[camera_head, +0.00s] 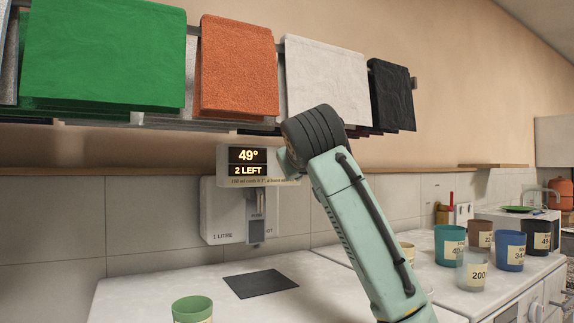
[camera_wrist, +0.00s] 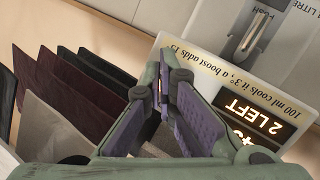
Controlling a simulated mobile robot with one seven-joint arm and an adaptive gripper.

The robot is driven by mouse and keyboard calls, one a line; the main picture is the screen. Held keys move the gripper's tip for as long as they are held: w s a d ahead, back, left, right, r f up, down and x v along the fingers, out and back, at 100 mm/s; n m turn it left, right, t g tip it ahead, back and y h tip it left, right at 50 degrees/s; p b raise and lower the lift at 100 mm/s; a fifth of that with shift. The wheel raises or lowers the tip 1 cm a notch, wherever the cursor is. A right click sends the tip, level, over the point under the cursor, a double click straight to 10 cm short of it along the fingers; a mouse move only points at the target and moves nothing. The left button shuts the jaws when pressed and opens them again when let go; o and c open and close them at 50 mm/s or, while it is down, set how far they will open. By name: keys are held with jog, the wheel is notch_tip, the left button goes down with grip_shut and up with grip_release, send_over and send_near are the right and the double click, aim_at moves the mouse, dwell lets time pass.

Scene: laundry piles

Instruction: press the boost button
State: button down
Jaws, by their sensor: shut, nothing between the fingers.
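The display unit (camera_head: 248,165) on the back wall reads "49°" and "2 LEFT". It also shows in the wrist view, turned over (camera_wrist: 262,108), with printed text about 100 ml cooling and a boost adding degrees. I cannot make out a boost button; the part of the unit behind my gripper is hidden. My gripper (camera_wrist: 163,85) is shut and empty, with its tips over the edge of the display unit. I cannot tell whether they touch it. In the head view my wrist hides the gripper at the unit's right end.
Below the display is a white dispenser (camera_head: 222,212) with a grey push lever (camera_head: 256,231). Several towels, including a green one (camera_head: 103,55) and a white one (camera_head: 325,70), hang above. A dark mat (camera_head: 260,284) lies on the counter. Several cups, including a blue one (camera_head: 510,251), stand right.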

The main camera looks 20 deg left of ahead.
jog(key=shift+s+d+b, duration=0.45)
jog(key=shift+s+d, duration=0.35)
jog(key=shift+d, duration=0.2)
jog(key=shift+s+d+b, duration=0.4)
jog(key=shift+s+d, duration=0.35)
jog(key=shift+d, duration=0.25)
